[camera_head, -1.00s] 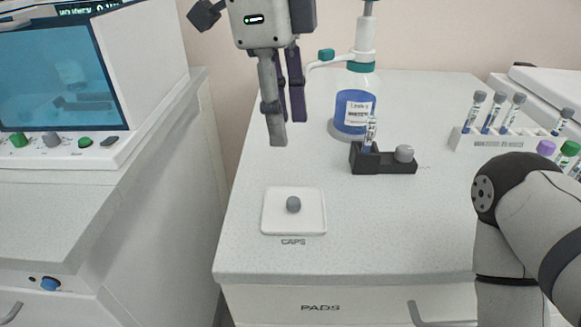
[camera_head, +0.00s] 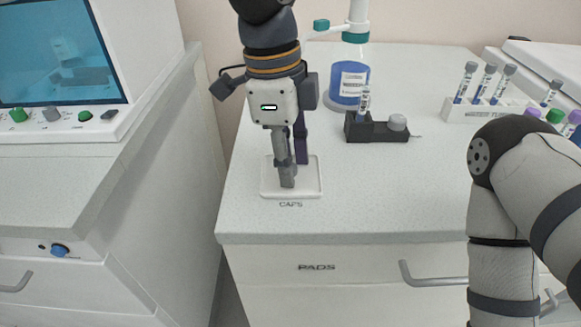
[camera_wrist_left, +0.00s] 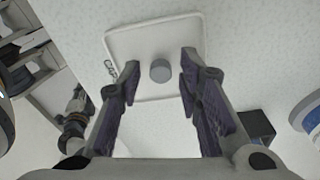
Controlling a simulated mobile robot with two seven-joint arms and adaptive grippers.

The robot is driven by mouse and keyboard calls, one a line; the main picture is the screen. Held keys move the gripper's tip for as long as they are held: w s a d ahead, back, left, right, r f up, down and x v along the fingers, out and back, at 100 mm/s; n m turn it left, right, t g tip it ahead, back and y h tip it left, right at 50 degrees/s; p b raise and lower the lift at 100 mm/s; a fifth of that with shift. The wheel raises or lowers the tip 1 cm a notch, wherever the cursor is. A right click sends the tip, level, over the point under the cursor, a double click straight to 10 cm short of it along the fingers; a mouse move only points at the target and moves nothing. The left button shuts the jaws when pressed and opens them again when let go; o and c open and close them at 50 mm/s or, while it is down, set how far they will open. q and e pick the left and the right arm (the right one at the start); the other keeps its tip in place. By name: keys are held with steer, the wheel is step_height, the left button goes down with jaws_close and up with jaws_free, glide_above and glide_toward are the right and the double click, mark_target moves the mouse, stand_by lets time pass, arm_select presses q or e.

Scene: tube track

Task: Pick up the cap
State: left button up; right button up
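The grey cap (camera_wrist_left: 160,71) lies on the white square tray marked CAPS (camera_head: 311,190). In the head view the cap is hidden behind my left gripper (camera_head: 290,180). In the left wrist view my left gripper (camera_wrist_left: 158,90) is open, with its two fingers apart and the cap showing between and just beyond the fingertips. The fingers hold nothing. The tray also shows in the left wrist view (camera_wrist_left: 125,45). My right arm comes in at the right of the head view, but its gripper is out of view.
A black holder (camera_head: 378,134) with an upright tube (camera_head: 364,101) stands right of the tray. Behind it is a blue-filled bottle (camera_head: 348,84). A white rack (camera_head: 470,111) with several capped tubes stands at the right. The counter in front of the holder is clear.

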arm_select(q)
steer(key=c, duration=0.4)
steer(key=shift+r, duration=0.1)
